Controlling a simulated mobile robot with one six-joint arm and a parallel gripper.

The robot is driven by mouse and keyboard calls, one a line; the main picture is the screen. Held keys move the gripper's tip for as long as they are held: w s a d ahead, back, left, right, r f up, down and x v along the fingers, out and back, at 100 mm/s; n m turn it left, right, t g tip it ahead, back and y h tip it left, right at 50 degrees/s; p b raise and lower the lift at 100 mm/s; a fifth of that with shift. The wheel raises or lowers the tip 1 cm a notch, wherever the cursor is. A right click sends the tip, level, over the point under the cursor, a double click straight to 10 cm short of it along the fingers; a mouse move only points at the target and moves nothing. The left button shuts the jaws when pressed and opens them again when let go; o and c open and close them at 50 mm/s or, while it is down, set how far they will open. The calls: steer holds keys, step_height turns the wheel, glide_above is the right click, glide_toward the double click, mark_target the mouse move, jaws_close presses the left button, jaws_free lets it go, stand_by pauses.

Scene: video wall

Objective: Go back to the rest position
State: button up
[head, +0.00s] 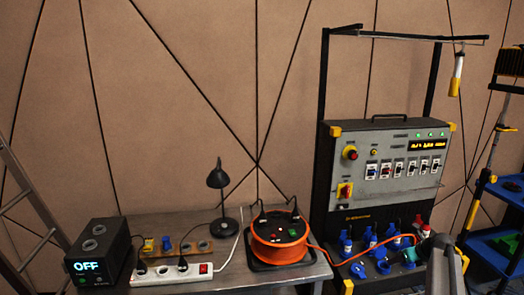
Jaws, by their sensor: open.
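My gripper is not clearly in the head view. A grey shape stands at the lower right, in front of the control cabinet, and I cannot tell what it is. The control cabinet (390,204) has a red emergency button (351,153), a red and yellow rotary switch (345,191), a row of breakers (405,169) and a lit yellow display (427,145). Several blue sockets and plugs sit along its lower part. An orange cable reel (279,240) stands on the grey table (205,218), with black plugs in its top.
A black box (97,255) showing "OFF" stands at the left. A white power strip (172,274) with a red switch and a black desk lamp (224,200) are on the table. A ladder (33,200) is at the left edge, a blue shelf cart (495,245) at the right.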

steer(key=s+a+f+n+g+y+b, duration=0.1)
steer(key=s+a+f+n+g+y, duration=0.15)
steer(key=a+f, duration=1.45)
steer(key=s+a+f+n+g+b, duration=0.2)
steer(key=s+a+f+n+g, duration=0.2)
steer(key=s+a+f, duration=1.1)
steer(key=s+a+f+n+g+h, duration=0.1)
steer(key=s+a+f+n+g, duration=0.25)
steer(key=s, duration=0.55)
steer(key=s+a+f+n+h, duration=0.1)
steer(key=s+a+f+n, duration=0.2)
steer(key=s+a+n, duration=0.45)
steer(key=s+d+n+g+h, duration=0.1)
steer(key=s+d+n, duration=0.1)
steer(key=s+n, duration=0.6)
steer(key=s+d+r+n+g+h+b, duration=0.1)
steer(key=s+d+n+g, duration=0.1)
steer(key=s+n, duration=0.6)
steer(key=shift+s+d+r, duration=0.3)
steer(key=shift+s, duration=0.55)
